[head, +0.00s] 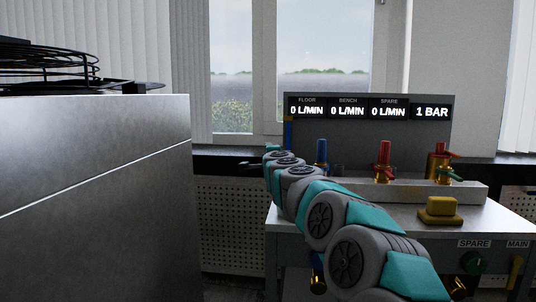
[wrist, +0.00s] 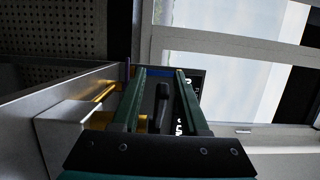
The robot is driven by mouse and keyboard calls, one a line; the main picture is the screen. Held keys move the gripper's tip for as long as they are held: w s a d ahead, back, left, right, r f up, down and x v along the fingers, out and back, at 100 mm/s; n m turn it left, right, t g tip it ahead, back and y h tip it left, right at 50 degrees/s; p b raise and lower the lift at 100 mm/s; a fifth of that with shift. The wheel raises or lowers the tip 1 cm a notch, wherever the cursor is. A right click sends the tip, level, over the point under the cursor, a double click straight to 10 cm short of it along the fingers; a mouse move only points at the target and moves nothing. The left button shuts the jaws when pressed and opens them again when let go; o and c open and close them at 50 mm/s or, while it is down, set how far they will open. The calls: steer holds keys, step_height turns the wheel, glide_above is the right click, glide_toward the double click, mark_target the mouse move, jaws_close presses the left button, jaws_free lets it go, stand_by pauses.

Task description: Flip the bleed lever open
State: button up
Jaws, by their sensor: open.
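My gripper (wrist: 160,72) is open in the wrist view, its two long green fingers apart. A dark upright handle (wrist: 162,95) stands in the view between the fingers, with a brass part (wrist: 143,124) beside it; I cannot tell whether the fingers touch it. No label on it is readable, so I cannot confirm that it is the bleed lever. In the head view my gripper (head: 250,163) is at the left end of the bench, partly hidden by my own arm, and that handle cannot be made out.
The grey bench (head: 490,215) carries a blue valve (head: 321,150), a red valve (head: 384,160), another red valve with green handle (head: 441,160) and a yellow block (head: 438,208). A display panel (head: 370,108) reads 0 L/MIN three times and 1 BAR. A metal cabinet (head: 95,200) stands left.

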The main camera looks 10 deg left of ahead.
steer(key=shift+s, duration=0.1)
steer(key=b+v, duration=0.2)
steer(key=v, duration=0.5)
steer(key=shift+s+b, duration=0.3)
steer(key=shift+b, duration=0.05)
steer(key=shift+d, duration=0.1)
